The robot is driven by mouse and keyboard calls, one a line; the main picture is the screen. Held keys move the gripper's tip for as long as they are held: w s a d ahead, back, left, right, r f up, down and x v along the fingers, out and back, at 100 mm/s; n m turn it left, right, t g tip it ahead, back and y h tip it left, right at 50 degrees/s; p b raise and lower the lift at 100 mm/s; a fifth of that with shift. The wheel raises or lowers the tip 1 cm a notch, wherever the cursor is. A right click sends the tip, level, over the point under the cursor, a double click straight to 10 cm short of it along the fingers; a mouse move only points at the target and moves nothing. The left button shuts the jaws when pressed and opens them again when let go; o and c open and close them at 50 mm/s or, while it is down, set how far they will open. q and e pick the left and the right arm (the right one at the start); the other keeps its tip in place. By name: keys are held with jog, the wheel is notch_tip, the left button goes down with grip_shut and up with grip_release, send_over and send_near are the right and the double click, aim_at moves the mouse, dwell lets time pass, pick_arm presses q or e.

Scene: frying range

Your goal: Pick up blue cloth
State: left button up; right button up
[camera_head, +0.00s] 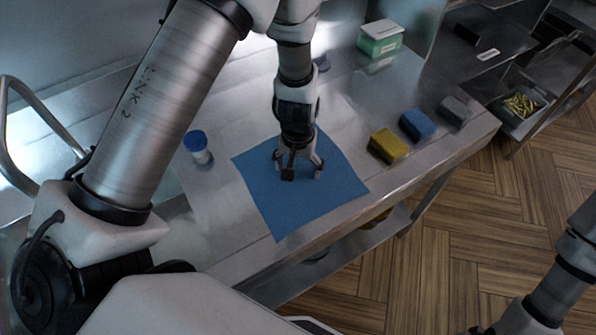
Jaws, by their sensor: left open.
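The blue cloth (300,204) lies flat on the steel table, with one corner close to the table's front edge. My left gripper (298,174) points down over the upper middle of the cloth with its fingers apart. Its fingertips are at or just above the cloth; I cannot tell whether they touch it. Nothing shows between the fingers. Part of the cloth is hidden behind the gripper. Of my right arm only links show at the lower right, and its gripper is out of the picture.
A small blue-capped container (198,147) stands left of the cloth. A yellow sponge (388,146), a blue sponge (417,125) and a grey block (455,111) line the right side. A green and white box (380,38) stands behind. The steel table (330,232) ends just before the cloth.

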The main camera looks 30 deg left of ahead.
pick_arm(q)
jog(key=shift+s, duration=0.1)
jog(key=c, duration=0.6)
jog(key=shift+s, duration=0.15)
jog(key=shift+c, duration=0.6)
jog(key=shift+f, duration=0.1)
jog(key=shift+o, duration=0.4)
jog(key=shift+c, duration=0.4)
jog(key=c, duration=0.6)
jog(key=shift+c, duration=0.3)
